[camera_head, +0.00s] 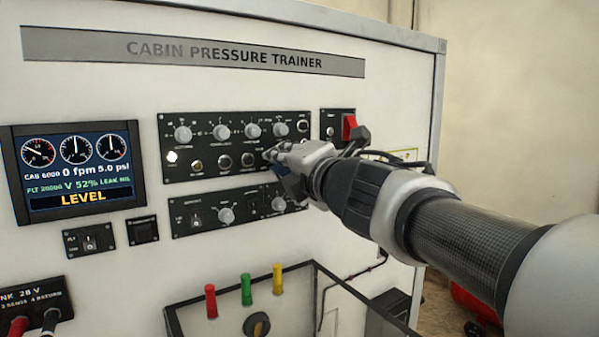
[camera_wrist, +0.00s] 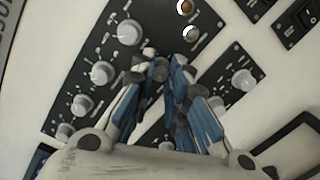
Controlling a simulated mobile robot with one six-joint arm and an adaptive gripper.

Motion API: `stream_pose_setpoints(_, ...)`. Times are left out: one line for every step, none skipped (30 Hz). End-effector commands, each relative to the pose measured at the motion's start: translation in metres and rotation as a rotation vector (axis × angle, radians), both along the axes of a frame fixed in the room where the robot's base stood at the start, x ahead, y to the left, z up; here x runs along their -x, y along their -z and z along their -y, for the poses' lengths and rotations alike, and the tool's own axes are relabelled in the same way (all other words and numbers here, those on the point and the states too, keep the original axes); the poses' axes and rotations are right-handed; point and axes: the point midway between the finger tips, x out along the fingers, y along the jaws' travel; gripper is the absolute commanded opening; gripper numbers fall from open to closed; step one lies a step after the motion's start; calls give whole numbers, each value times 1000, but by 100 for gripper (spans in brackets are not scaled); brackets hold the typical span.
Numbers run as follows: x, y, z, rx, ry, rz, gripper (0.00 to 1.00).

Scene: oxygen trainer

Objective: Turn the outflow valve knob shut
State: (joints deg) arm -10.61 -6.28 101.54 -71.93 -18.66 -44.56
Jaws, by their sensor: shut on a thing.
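The upper black control panel (camera_head: 182,117) carries a row of grey knobs, with small round controls below them. My gripper (camera_head: 276,157) reaches in from the right, its tips at the lower right part of this panel. In the wrist view, the two blue and grey fingers of my gripper (camera_wrist: 163,58) come together at the panel, shut on a small control taken to be the outflow valve knob. The fingers hide most of it, so its turned position cannot be told. Panel labels are too small to read.
A lower black panel (camera_head: 250,208) with grey knobs sits just under my gripper. A red guarded switch (camera_head: 349,126) is close to its right. A display (camera_head: 77,172) reads LEVEL. Red, green (camera_head: 246,289) and yellow handles stand below.

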Motion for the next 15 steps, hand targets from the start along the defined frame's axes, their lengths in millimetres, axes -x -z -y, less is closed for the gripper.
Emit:
stream_pose_setpoints(0, 2, 0, 22, 1, 16, 0)
stream_pose_setpoints(0, 2, 0, 34, 0, 25, 0)
stream_pose_setpoints(0, 2, 0, 50, 1, 34, 0)
stream_pose_setpoints(0, 2, 0, 62, 1, 42, 0)
stream_pose_setpoints(0, 2, 0, 72, 0, 48, 0)
stream_pose_setpoints(0, 2, 0, 83, 1, 56, 0)
stream_pose_setpoints(0, 2, 0, 92, 1, 62, 0)
stream_pose_setpoints(0, 1, 0, 98, 0, 66, 0)
stream_pose_setpoints(0, 1, 0, 107, 1, 72, 0)
stream_pose_setpoints(0, 1, 0, 111, 0, 76, 0)
stream_pose_setpoints(0, 1, 0, 116, 0, 78, 0)
stream_pose_setpoints(0, 1, 0, 120, 0, 81, 0)
stream_pose_setpoints(0, 0, 0, 123, 0, 83, 0)
stream_pose_setpoints(0, 0, 0, 125, 0, 85, 0)
stream_pose_setpoints(0, 0, 0, 127, 0, 86, 0)
